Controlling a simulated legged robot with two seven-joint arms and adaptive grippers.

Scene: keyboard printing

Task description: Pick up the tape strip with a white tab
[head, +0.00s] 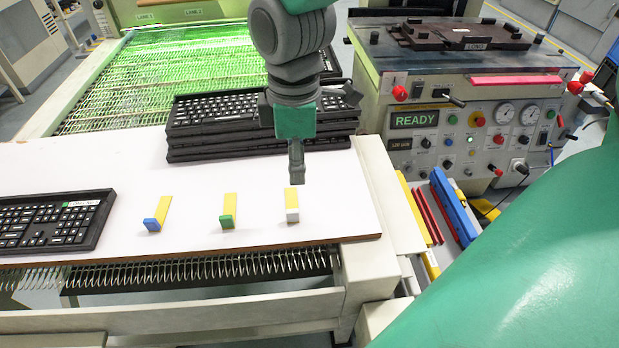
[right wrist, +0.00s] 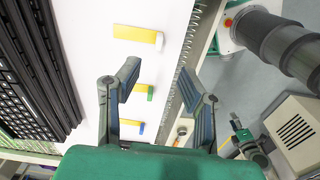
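The tape strip with a white tab (head: 292,205) lies on the white table top, rightmost in a row of three yellow strips. It also shows in the right wrist view (right wrist: 138,34), beyond the fingertips. My right gripper (head: 296,178) hangs just behind this strip, pointing down. In the right wrist view its two fingers (right wrist: 160,68) are spread apart with nothing between them. My left gripper is in neither view.
Yellow strips with a green tab (head: 228,211) and a blue tab (head: 157,214) lie to the left. A keyboard (head: 52,221) lies at far left. Stacked keyboards (head: 215,140) stand behind the gripper. A machine reading READY (head: 460,130) stands at right.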

